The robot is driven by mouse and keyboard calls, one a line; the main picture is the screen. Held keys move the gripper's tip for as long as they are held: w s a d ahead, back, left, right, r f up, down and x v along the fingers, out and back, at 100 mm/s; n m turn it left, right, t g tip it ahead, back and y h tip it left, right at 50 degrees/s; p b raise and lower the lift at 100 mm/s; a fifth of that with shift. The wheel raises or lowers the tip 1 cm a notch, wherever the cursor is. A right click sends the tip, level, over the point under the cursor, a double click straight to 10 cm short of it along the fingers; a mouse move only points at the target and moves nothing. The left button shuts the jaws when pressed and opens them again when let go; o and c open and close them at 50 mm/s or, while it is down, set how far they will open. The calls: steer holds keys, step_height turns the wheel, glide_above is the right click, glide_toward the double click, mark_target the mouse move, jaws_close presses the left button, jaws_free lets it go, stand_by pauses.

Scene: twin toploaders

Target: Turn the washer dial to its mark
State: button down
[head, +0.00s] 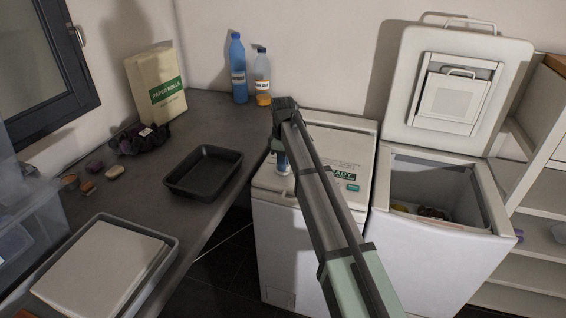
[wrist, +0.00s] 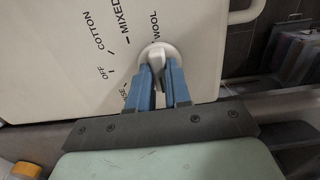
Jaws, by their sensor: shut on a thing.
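The washer dial (wrist: 158,51) is a round white knob with a raised grip, on the pale top panel of the left, closed machine (head: 288,228). Printed words around it read OFF, COTTON, MIXED and WOOL, with short dashes beside them; another word is partly hidden by a finger. My gripper (wrist: 160,75) has its two blue fingers shut on the dial's raised grip. The fingers hide part of the grip, so I cannot tell exactly which mark it points to. In the head view, my gripper (head: 282,160) reaches down at the machine's left top edge.
The right machine (head: 430,248) stands open, its lid (head: 408,95) raised and items inside. The grey counter at left holds a black tray (head: 203,172), a paper rolls pack (head: 156,82), two bottles (head: 238,70) and a shallow bin (head: 168,262). Shelves (head: 540,190) stand at right.

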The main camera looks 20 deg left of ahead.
stand_by(0.4)
steer(key=c, duration=1.1)
jaws_free()
steer(key=shift+o, duration=0.2)
step_height(320, 180, up, 14)
steer(key=shift+f, duration=0.1)
